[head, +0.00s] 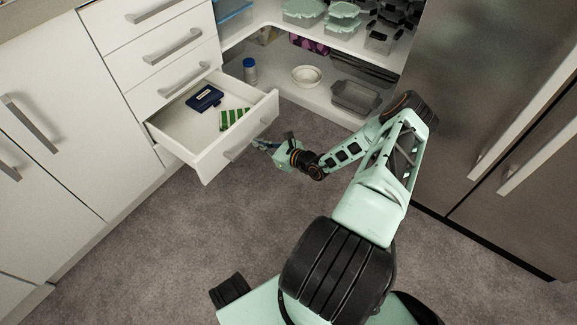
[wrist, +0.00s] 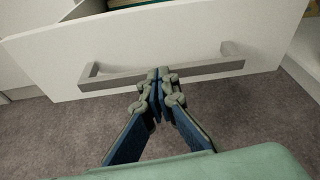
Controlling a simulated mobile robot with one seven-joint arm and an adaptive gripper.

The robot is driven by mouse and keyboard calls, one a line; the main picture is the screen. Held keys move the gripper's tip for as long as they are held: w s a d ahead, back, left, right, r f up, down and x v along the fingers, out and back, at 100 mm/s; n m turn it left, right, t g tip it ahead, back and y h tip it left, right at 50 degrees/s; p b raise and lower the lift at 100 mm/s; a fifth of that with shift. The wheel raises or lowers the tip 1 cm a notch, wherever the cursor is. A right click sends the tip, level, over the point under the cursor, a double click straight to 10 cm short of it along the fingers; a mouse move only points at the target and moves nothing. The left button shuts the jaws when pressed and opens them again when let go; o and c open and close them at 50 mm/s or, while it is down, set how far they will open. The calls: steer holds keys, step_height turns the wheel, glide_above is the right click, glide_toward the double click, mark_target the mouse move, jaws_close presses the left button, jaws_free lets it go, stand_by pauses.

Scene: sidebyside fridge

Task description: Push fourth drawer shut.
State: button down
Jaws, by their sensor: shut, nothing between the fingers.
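The open drawer (head: 210,160) is white and is the lowest of the drawer stack in the head view. It is pulled well out and holds a dark blue box (head: 204,98) and a green striped packet (head: 234,118). Its front and grey bar handle (wrist: 200,70) fill the upper part of the wrist view. My gripper (head: 262,145) is shut and empty, in front of the right part of the drawer front. In the wrist view its fingertips (wrist: 158,76) overlap the handle bar; I cannot tell whether they touch it.
Three shut drawers (head: 163,62) sit above the open one. Open shelves (head: 310,100) with containers, a bowl (head: 306,75) and a glass dish (head: 355,97) stand behind. A steel fridge (head: 480,110) is on the right. Carpet (head: 150,250) in front is clear.

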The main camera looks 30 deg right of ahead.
mark_target(242, 134)
steer(key=shift+w+a, duration=0.2)
steer(key=shift+w, duration=0.3)
steer(key=shift+w+a, duration=0.2)
steer(key=shift+w, duration=0.3)
steer(key=shift+w+a+b, duration=0.25)
steer(key=shift+w+a, duration=0.15)
steer(key=shift+w, duration=0.55)
steer(key=shift+w+a+b, duration=0.25)
steer(key=shift+w+a, duration=0.2)
steer(key=shift+w, duration=0.55)
steer(key=shift+w+a+b, duration=0.25)
steer(key=shift+w+a, duration=0.15)
steer(key=shift+w, duration=0.55)
steer(key=shift+w+a, duration=0.35)
steer(key=shift+w, duration=0.55)
steer(key=shift+w+a, duration=0.35)
steer(key=shift+w, duration=0.5)
steer(key=shift+w+a, duration=0.35)
steer(key=shift+w, duration=0.55)
steer(key=shift+w+a, duration=0.75)
steer(key=shift+w, duration=1.1)
steer(key=shift+w+a, duration=0.8)
steer(key=shift+w, duration=1.05)
steer(key=shift+w+a, duration=0.75)
steer(key=shift+w, duration=1.2)
